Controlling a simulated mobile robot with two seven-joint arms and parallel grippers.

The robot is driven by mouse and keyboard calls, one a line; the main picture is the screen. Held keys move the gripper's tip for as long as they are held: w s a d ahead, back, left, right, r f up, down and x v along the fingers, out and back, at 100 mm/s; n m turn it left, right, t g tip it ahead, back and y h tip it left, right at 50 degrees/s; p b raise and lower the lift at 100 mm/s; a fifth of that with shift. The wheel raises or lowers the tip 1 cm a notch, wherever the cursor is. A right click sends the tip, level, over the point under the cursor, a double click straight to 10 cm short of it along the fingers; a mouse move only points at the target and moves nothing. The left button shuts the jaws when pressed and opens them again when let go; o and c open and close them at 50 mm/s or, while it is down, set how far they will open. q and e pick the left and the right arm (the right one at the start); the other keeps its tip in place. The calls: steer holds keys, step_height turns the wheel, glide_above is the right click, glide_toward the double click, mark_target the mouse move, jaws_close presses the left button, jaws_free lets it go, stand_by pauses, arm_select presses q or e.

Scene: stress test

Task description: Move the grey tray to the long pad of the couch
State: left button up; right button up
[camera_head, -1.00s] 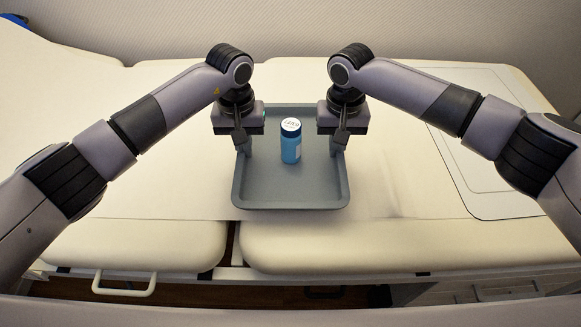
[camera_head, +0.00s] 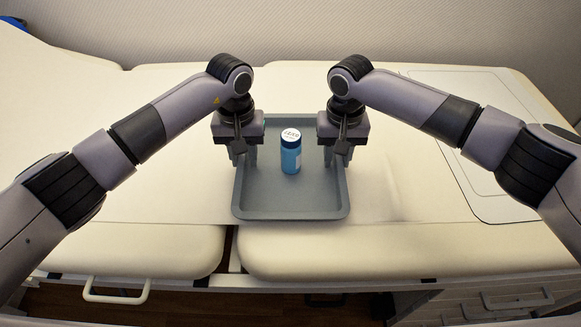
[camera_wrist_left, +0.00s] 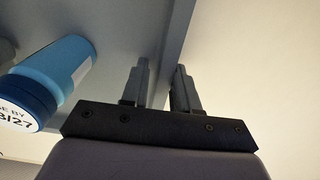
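The grey tray (camera_head: 291,213) lies on the cream couch, over the front-right pad (camera_head: 330,250) near the gap between the pads. A blue bottle (camera_head: 291,157) with a dark blue, white-topped cap stands upright in it and also shows in the left wrist view (camera_wrist_left: 62,70). My left gripper (camera_head: 246,160) is at the tray's left rim, its fingers apart on either side of it; the left wrist view shows the rim between the fingertips (camera_wrist_left: 161,66). My right gripper (camera_head: 337,158) is at the right rim with its fingers apart. The rim's contact with the fingers is partly hidden.
A front-left pad (camera_head: 140,248) lies left of the gap. A thin outlined sheet (camera_head: 480,180) lies on the couch at the right. A white handle (camera_head: 117,295) sticks out below the front edge. The wall (camera_head: 300,30) is behind. Couch surface beside the tray is clear.

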steer(key=shift+r, duration=0.15)
arm_select(q)
step_height(320, 180, up, 12)
steer(key=shift+f, duration=0.2)
arm_select(e)
step_height(320, 180, up, 12)
arm_select(q)
steer(key=shift+r, duration=0.15)
stand_by(0.5)
